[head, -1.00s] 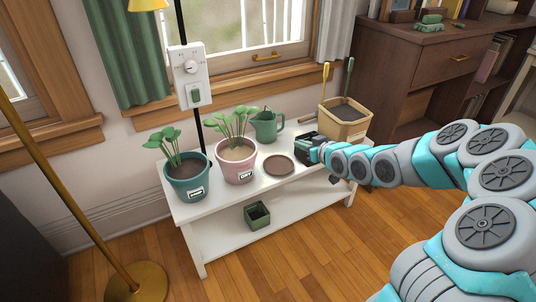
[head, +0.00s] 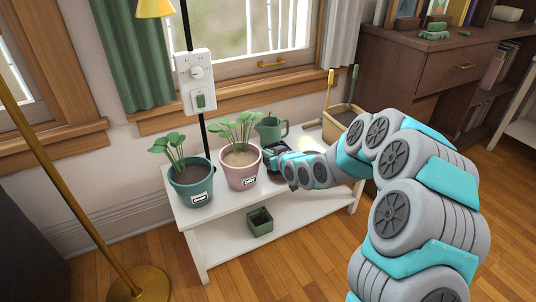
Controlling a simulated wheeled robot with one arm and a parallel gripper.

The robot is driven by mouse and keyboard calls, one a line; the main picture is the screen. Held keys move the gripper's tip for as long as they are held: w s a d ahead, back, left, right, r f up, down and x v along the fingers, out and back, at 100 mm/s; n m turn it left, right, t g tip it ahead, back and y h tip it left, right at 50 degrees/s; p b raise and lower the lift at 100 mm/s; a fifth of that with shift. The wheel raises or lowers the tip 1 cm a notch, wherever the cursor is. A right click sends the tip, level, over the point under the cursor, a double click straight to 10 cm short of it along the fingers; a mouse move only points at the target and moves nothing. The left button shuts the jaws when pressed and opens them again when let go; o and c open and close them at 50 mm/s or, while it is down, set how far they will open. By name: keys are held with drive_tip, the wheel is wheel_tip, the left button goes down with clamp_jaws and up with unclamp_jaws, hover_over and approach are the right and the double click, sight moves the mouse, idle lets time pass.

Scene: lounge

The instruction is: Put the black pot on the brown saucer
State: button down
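My gripper (head: 275,158) is over the white bench, just right of the pink pot. A dark shape at its end looks like the black pot (head: 277,147), mostly covered by the gripper and wrist. The fingers are too small and blocked to show whether they are open or shut on it.
The white bench (head: 222,214) also holds a teal pot (head: 192,190) and a pink pot (head: 241,175), both with plants. A green watering can (head: 271,129) stands behind my gripper, and a tan tool box (head: 343,118) at right. A dark green square pot (head: 260,221) sits on the lower shelf.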

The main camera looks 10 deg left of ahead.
drive_tip(key=shift+f, duration=0.25)
drive_tip(key=c, duration=1.1)
unclamp_jaws()
drive_tip(key=shift+o, duration=0.2)
drive_tip(key=shift+s+d+r, duration=0.35)
drive_tip(key=shift+s, duration=0.05)
drive_tip(key=v, duration=1.1)
